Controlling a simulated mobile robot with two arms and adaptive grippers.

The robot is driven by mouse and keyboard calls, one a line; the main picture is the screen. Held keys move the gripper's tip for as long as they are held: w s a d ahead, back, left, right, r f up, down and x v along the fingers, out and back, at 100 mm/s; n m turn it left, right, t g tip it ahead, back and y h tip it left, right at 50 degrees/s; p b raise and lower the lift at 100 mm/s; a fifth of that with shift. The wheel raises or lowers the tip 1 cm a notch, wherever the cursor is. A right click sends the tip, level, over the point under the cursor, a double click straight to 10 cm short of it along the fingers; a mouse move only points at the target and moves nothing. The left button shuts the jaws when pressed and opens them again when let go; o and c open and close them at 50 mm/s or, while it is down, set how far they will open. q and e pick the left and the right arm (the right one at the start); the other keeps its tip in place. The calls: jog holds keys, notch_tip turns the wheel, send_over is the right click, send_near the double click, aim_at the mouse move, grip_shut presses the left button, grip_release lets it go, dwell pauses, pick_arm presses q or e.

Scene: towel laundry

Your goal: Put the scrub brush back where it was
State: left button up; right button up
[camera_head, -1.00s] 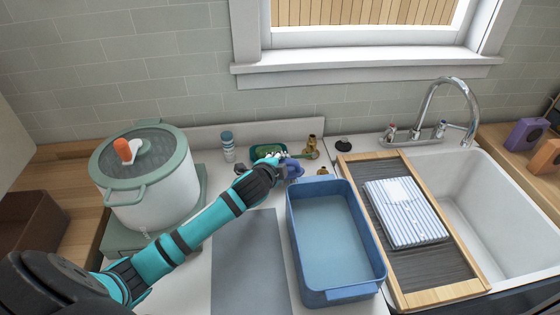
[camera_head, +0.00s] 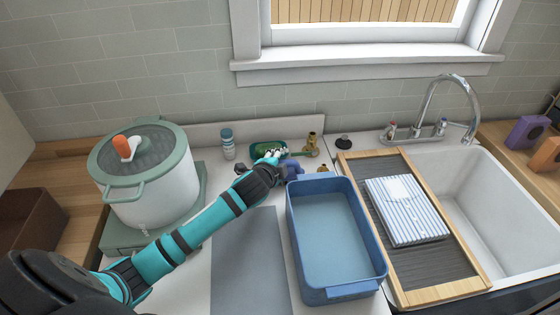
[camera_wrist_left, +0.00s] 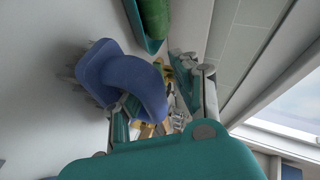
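The scrub brush (camera_head: 292,171) has a blue-purple arched handle and sits on the counter behind the blue basin, partly hidden by my gripper. In the left wrist view the brush (camera_wrist_left: 124,78) shows its handle and grey bristles against the white counter. My left gripper (camera_head: 288,158) is at the brush with its fingers spread apart. In the wrist view the handle overlaps the left-hand finger, and the gap between the fingers is open. I cannot tell whether the finger touches the handle. My right gripper is not in view.
A teal dish with a green sponge (camera_head: 267,149) lies just behind my gripper. Brass pieces (camera_head: 312,142) stand close on the right. The blue basin (camera_head: 338,295) is in front; a pot (camera_head: 150,205) stands left. A rack with a striped towel (camera_head: 404,212) spans the sink.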

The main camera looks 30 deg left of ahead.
pick_arm(q)
jog(key=shift+s+d+f, duration=0.1)
jog(key=shift+s+f, duration=0.1)
jog(key=shift+s, duration=0.1)
jog(key=v, duration=1.1)
jog(key=shift+s+r, duration=0.2)
jog(key=shift+r, duration=0.15)
